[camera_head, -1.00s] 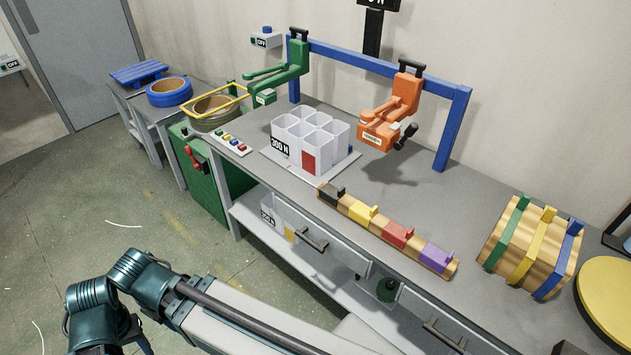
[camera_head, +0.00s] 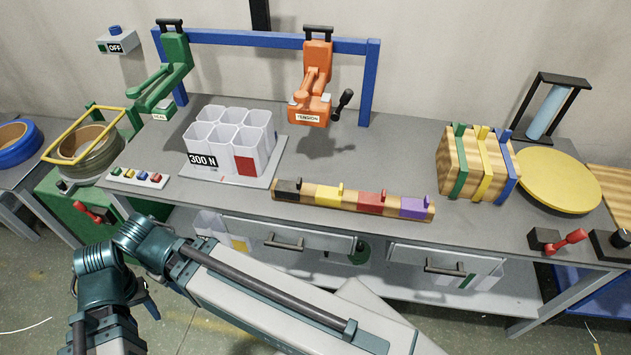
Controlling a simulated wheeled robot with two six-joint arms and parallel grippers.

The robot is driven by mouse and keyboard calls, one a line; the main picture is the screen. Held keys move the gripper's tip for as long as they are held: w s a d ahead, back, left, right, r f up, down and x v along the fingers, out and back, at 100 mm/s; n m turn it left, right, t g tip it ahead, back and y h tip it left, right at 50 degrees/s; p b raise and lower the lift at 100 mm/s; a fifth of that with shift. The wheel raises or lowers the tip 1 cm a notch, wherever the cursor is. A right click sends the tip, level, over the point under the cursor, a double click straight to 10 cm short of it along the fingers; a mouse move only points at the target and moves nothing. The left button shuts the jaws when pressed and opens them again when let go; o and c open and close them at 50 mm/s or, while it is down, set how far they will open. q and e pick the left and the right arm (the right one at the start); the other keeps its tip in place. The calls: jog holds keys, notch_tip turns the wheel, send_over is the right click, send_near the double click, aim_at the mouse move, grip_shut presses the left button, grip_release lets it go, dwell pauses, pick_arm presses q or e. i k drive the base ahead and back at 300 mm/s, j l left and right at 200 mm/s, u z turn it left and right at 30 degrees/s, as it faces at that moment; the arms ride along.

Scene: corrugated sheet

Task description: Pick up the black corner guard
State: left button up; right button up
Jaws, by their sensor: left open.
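The black corner guard (camera_head: 287,189) sits at the left end of a wooden bar (camera_head: 312,198) along the bench's front edge. To its right on the bar are a yellow guard (camera_head: 329,195), a red guard (camera_head: 372,202) and a purple guard (camera_head: 416,207). My left arm (camera_head: 130,240) is folded at the lower left, in front of the bench and well apart from the black guard. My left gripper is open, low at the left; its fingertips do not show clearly. My right gripper is not in view.
A white multi-cell holder (camera_head: 238,140) marked 300 N stands behind the bar. Green (camera_head: 170,75) and orange (camera_head: 313,85) tools hang from a blue frame (camera_head: 372,85). A strapped wooden block (camera_head: 478,165) and a yellow disc (camera_head: 560,180) are at right. Drawers (camera_head: 290,240) sit below the bench top.

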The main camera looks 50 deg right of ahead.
aim_at(285, 189)
jog(key=i+j+z, duration=0.25)
jog(key=z, duration=0.2)
jog(key=i+j+z, duration=0.2)
jog(key=j+z, duration=0.2)
jog(key=i+j+z, duration=0.1)
jog(key=j+z, duration=0.35)
jog(key=i+j+z, duration=0.15)
jog(key=j, duration=0.2)
jog(key=k, duration=0.05)
